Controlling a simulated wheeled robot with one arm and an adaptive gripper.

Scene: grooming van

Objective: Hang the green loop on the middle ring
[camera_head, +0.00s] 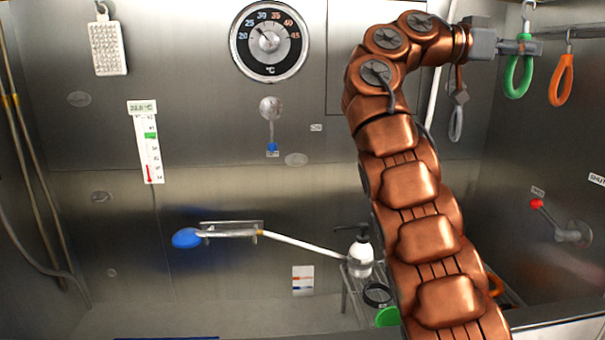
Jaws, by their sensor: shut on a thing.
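My gripper (524,47) is at the upper right, at the end of my copper arm, and is shut on the green loop (512,84). The loop hangs down below the jaws, with a metal clip (527,8) above them near the top edge of the picture. An orange loop (561,80) hangs from a metal hook to the right, apart from the green one. A rail (575,31) runs along the right wall behind them. I cannot make out the middle ring, or whether the clip is on a ring.
A grey loop (456,122) hangs left of my gripper, partly behind my arm. A pump bottle (360,252) stands on a rack below. A red-knobbed lever (560,225) sticks out of the right wall. A round thermometer (269,42) is on the back wall.

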